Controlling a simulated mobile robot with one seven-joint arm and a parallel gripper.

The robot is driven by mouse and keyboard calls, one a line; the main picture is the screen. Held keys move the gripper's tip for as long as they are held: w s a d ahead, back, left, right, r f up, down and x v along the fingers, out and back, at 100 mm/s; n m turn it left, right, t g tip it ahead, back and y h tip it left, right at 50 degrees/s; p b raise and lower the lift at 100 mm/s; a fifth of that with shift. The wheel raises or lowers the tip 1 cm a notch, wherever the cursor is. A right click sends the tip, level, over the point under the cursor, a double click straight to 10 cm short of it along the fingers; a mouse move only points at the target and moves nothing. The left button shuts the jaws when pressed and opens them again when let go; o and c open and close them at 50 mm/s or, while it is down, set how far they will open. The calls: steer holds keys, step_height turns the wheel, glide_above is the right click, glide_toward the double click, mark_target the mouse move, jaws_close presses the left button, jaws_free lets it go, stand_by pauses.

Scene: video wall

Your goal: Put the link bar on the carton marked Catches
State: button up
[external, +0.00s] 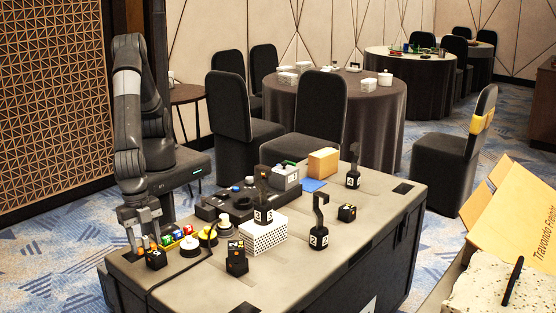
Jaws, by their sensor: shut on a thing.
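My gripper (144,237) points down at the left end of the grey case top, beside a row of small coloured pieces (178,235). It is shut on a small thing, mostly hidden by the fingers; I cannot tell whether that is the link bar. No carton label reading Catches is legible. A tan box (323,162) and a grey-white box (285,176) stand at the back of the case top. An open tan carton (515,225) at the right edge bears the lettering "Travondo Freight".
The grey case top (285,288) is bare at its front. A black numbered block (237,258), a white perforated block (263,233), a black hook stand (319,232) and a dark cable (178,272) lie across its middle and left. Draped tables (335,115) and chairs stand behind.

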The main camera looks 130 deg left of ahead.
step_height(320, 180, up, 22)
steer(key=w+a+n, duration=0.3)
steer(key=w+a, duration=0.2)
steer(key=a, duration=0.9)
steer(key=w+a+n+y, duration=0.15)
steer(key=w+a, duration=0.25)
steer(key=a, duration=1)
steer(key=w+a+n, duration=0.3)
steer(key=w+a, duration=0.2)
steer(key=a, duration=0.9)
steer(key=n+g, duration=0.1)
steer(key=n, duration=0.7)
glide_above(325, 152)
steer(key=d, duration=0.1)
step_height(325, 152, down, 18)
steer(key=shift+f, duration=0.2)
steer(key=shift+s+a+f, duration=0.1)
steer(key=shift+a+f, duration=0.15)
steer(key=shift+f, duration=1.9)
